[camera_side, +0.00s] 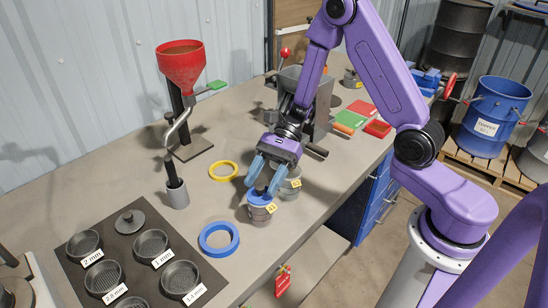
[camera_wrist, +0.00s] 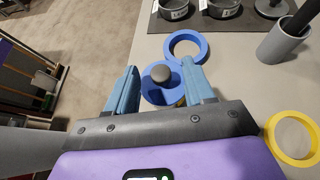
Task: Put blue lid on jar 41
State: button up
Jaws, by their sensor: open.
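The blue lid (camera_side: 259,198) with a dark round knob lies on top of a grey jar (camera_side: 260,215) with a yellow tag; the tag's number is too small to read surely. The lid looks level and also shows in the wrist view (camera_wrist: 150,95), its knob between my fingers. My gripper (camera_side: 263,184) points down over the lid with its blue fingers apart, one on each side of the knob. In the wrist view my gripper (camera_wrist: 160,80) shows a gap between each finger and the knob. The jar's body is mostly hidden in the wrist view.
A second tagged jar (camera_side: 291,184) stands close behind, right of the fingers. A blue ring (camera_side: 205,246) and a yellow ring (camera_side: 214,175) lie flat on the bench. A dark mat (camera_side: 128,240) with several sieves is front left; a red funnel (camera_side: 181,65) stands behind.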

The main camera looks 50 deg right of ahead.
jog(key=v, duration=1.7)
jog(key=s+a+n+t+h, duration=0.1)
jog(key=s+n+h, duration=0.3)
jog(key=s+n, duration=0.4)
jog(key=s+a+n+h, duration=0.3)
jog(key=s+n, duration=0.5)
jog(key=n, duration=0.3)
jog(key=s+a+n+t+h, duration=0.1)
jog(key=s+n+h, duration=0.3)
jog(key=s+n, duration=0.4)
jog(key=shift+s+a+r+n+t+h, duration=0.2)
jog(key=shift+a+r+n+t+h, duration=0.15)
jog(key=shift+a+n, duration=0.4)
